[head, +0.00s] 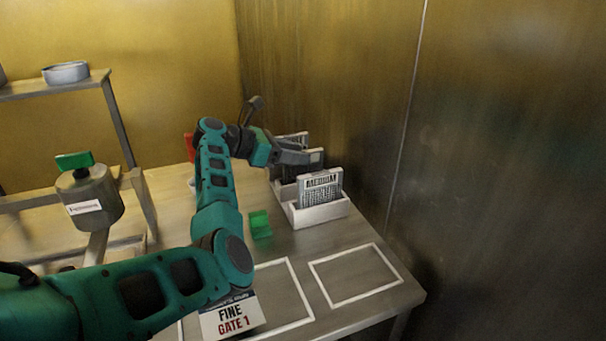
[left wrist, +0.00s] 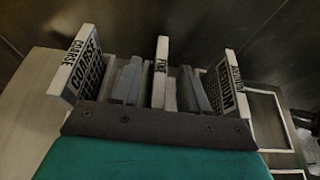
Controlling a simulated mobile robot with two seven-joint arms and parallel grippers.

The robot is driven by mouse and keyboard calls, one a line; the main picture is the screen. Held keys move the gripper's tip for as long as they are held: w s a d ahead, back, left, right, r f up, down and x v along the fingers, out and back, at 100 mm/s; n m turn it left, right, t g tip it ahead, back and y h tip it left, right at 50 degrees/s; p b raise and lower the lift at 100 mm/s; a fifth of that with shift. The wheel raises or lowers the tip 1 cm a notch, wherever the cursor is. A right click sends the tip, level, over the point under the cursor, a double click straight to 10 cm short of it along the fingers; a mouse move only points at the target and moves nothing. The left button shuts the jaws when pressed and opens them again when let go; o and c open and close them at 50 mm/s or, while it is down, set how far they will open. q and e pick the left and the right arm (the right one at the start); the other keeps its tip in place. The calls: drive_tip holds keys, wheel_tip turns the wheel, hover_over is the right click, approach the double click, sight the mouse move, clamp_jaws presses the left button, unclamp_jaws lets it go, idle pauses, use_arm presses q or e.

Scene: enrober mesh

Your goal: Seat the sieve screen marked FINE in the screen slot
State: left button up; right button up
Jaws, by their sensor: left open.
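In the left wrist view the screen marked FINE (left wrist: 162,48) stands on edge between COARSE (left wrist: 76,62) and MEDIUM (left wrist: 234,82). My left gripper (left wrist: 160,88) is open, with its fingers on either side of FINE; I cannot tell whether they touch it. In the head view my left gripper (head: 308,157) is over the rack, hiding most of the FINE screen. The MEDIUM screen (head: 320,188) stands upright in the front white holder (head: 322,214). I cannot make out the screen slot for certain. My right gripper is not in view.
A card reading FINE GATE 1 (head: 231,318) is at the table's front, partly behind my arm. A green block (head: 260,225) sits left of the holder. A grey labelled cylinder (head: 90,196) stands left. A wall is close on the right.

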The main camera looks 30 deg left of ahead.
use_arm(q)
drive_tip(key=x, duration=0.2)
drive_tip(key=shift+w+d+f, duration=0.15)
drive_tip(key=shift+w+d, duration=0.05)
drive_tip(key=shift+d, duration=0.05)
clamp_jaws()
idle(0.4)
